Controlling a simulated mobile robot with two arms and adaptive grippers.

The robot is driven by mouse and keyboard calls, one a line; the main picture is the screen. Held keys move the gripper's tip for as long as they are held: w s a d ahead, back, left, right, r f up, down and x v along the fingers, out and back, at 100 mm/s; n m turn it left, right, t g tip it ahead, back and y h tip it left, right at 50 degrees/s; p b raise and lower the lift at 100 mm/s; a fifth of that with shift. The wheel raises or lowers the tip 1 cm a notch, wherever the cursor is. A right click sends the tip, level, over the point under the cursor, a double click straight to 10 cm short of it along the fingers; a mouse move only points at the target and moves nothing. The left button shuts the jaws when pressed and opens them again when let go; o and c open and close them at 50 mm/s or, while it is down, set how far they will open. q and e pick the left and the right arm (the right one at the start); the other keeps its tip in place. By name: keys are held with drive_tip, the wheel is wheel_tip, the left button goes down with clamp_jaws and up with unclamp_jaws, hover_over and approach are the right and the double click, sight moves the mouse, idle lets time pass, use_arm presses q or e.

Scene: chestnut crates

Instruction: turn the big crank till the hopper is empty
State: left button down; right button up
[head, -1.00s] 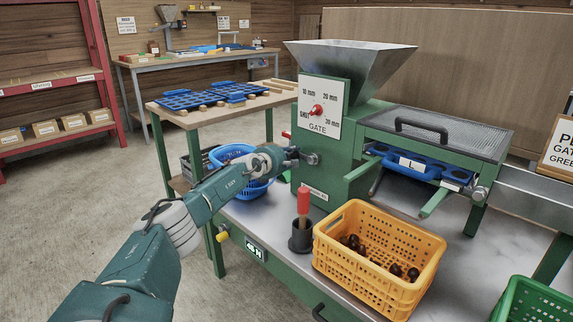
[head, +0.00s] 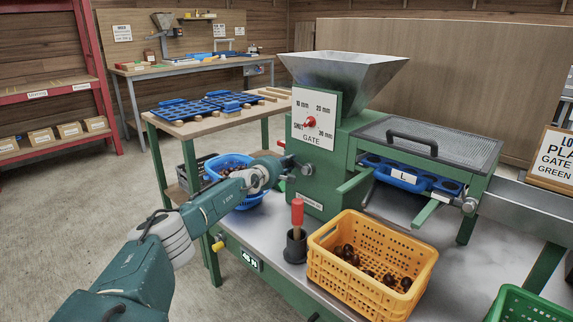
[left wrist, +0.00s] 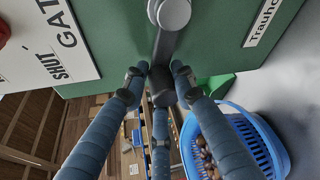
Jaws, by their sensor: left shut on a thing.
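The green machine (head: 345,160) stands on the bench with a grey metal hopper (head: 345,75) on top. The hopper's inside is hidden from this angle. The big crank (head: 306,170) is on the machine's left side, below the gate dial (head: 311,122). My left gripper (head: 281,167) reaches it from the left. In the left wrist view my left gripper (left wrist: 160,82) has its fingers around the dark crank handle (left wrist: 162,92), and the crank's round grey hub (left wrist: 172,13) shows above. My right gripper is out of view.
An orange crate (head: 392,238) with several chestnuts (head: 368,272) stands in front of the machine. A blue basket (head: 247,200) with chestnuts is under my left forearm. A red-handled tool (head: 297,212) stands in a dark cup. A green crate (head: 525,305) is at lower right.

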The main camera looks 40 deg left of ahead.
use_arm(q)
drive_tip(key=c, duration=1.6)
unclamp_jaws()
drive_tip(key=shift+d+f, duration=0.15)
drive_tip(key=shift+d, duration=0.1)
drive_tip(key=shift+o, duration=0.7)
drive_tip(key=shift+r, duration=0.2)
